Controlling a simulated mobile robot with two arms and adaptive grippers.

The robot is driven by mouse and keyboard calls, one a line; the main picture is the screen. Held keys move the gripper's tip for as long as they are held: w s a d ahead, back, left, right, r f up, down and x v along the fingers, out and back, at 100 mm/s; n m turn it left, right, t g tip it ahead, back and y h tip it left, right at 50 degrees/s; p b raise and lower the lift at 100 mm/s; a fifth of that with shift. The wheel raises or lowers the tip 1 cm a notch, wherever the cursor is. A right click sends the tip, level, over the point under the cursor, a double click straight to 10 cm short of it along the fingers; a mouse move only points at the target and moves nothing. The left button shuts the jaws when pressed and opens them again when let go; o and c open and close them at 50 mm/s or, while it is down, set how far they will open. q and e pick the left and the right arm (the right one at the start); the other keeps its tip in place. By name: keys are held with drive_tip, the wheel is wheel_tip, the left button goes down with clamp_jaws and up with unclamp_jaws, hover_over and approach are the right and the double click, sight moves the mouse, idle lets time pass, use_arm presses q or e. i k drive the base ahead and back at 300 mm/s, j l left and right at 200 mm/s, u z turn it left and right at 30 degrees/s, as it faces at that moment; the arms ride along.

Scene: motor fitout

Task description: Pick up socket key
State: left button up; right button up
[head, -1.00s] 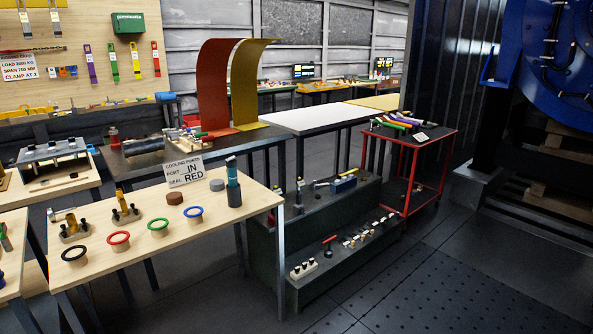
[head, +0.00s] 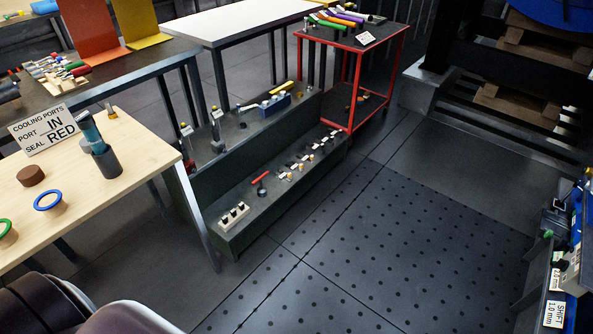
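I cannot tell for sure which item is the socket key. A small tool with a red bar and a dark round end (head: 260,178) lies on the lower step of the dark green stepped rack (head: 237,222); it may be the key, but it is too small to tell. Several long tools with coloured handles (head: 336,18) lie on the red cart (head: 313,38). Neither of my grippers shows in the head view. Grey rounded parts of my own body fill the bottom left corner.
A wooden table (head: 122,150) with a "COOLING PORTS" sign (head: 43,130), coloured rings and a teal-topped tool (head: 92,132) stands at left. A white-topped table (head: 240,22) stands behind the rack. The dotted floor (head: 400,230) is clear. Labelled equipment (head: 556,283) stands at the right edge.

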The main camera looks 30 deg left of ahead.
sight(262, 191)
drive_tip(key=i+l+u, duration=0.1)
drive_tip(key=i+u, duration=0.2)
drive_tip(key=i+l+u, duration=0.25)
drive_tip(key=i, duration=0.2)
drive_tip(key=i+l+u, duration=0.15)
drive_tip(key=i+u, duration=0.15)
drive_tip(key=i, duration=0.1)
